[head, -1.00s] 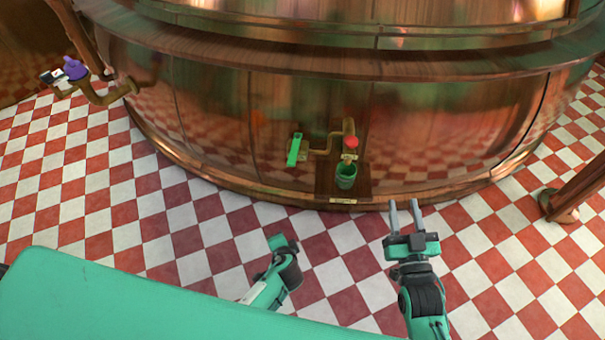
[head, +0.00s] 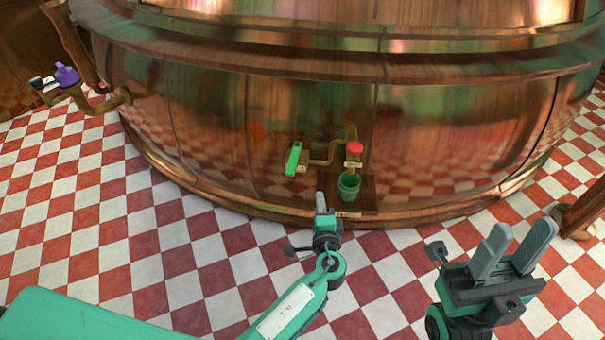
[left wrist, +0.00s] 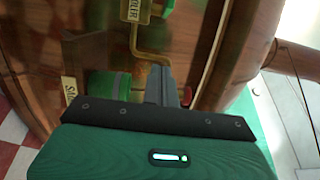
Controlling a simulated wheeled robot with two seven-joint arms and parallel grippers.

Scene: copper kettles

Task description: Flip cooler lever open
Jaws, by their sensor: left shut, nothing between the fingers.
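The cooler lever (head: 294,158) is a bright green bar on the copper kettle's lower wall, nearly upright and leaning slightly right at its top. Part of it shows at the top of the left wrist view (left wrist: 165,8), beside a small brass label. My left gripper (head: 320,199) is shut and empty, in front of the kettle, nearer to me than the lever and apart from it. Its closed fingers (left wrist: 160,84) point toward the brass pipe in the left wrist view. My right gripper (head: 521,236) is open and empty at the right, far from the lever.
A brass pipe (head: 330,161) runs from the lever to a red knob (head: 355,148). A green cup (head: 348,187) stands below the knob on a wooden stand. A purple-handled valve (head: 67,75) sticks out at the far left. The checkered floor (head: 180,240) before the kettle is mostly clear.

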